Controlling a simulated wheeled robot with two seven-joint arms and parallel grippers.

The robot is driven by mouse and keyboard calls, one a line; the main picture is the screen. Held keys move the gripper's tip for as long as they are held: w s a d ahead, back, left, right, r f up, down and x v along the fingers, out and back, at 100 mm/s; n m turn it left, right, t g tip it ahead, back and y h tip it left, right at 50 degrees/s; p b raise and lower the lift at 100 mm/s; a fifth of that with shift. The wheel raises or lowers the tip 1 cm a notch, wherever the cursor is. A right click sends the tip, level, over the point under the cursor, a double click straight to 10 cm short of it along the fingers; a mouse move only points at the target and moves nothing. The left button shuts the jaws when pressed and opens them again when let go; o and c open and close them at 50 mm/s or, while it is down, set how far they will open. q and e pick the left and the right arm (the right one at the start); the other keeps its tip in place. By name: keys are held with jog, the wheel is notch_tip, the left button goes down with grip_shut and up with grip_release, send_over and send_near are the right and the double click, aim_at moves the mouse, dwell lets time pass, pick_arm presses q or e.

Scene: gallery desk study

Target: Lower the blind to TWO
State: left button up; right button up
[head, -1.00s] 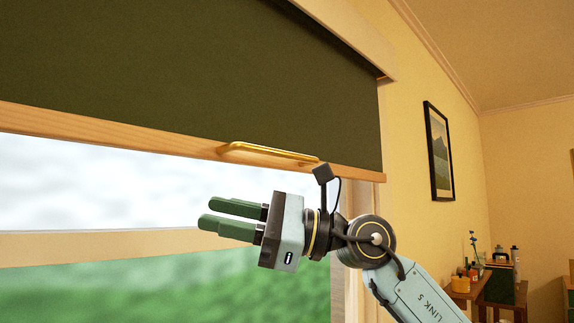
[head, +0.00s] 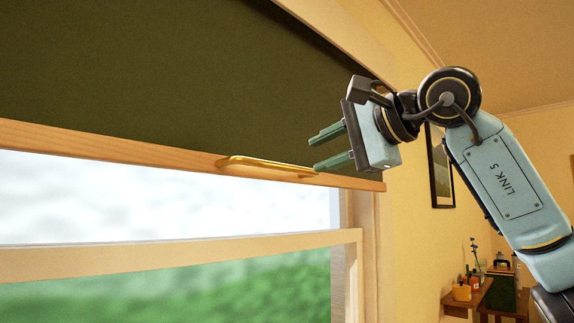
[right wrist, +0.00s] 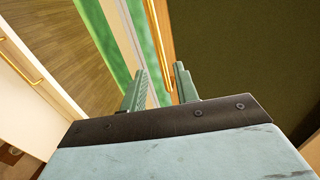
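The dark green blind (head: 170,75) hangs across the upper part of the window. Its wooden bottom bar (head: 90,143) carries a brass handle (head: 265,166). My right gripper (head: 321,152) is beside the right end of the handle, in front of the blind's lower right corner. Its two green fingers are apart and point left. In the right wrist view the brass handle (right wrist: 158,45) runs in the gap seen between the fingertips (right wrist: 160,82), and nothing is clamped. I cannot tell how deep the handle lies. No marking for TWO is visible. My left gripper is not in view.
A pale window rail (head: 180,257) crosses below the blind. A framed picture (head: 441,175) hangs on the yellow wall behind my right arm. A small shelf (head: 490,300) with bottles stands at lower right. Another brass rail (right wrist: 20,48) shows at left in the right wrist view.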

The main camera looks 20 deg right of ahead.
aim_at(290, 167)
jog(key=p+x, duration=0.2)
jog(key=x, duration=0.7)
jog(key=shift+a, duration=0.1)
grip_shut()
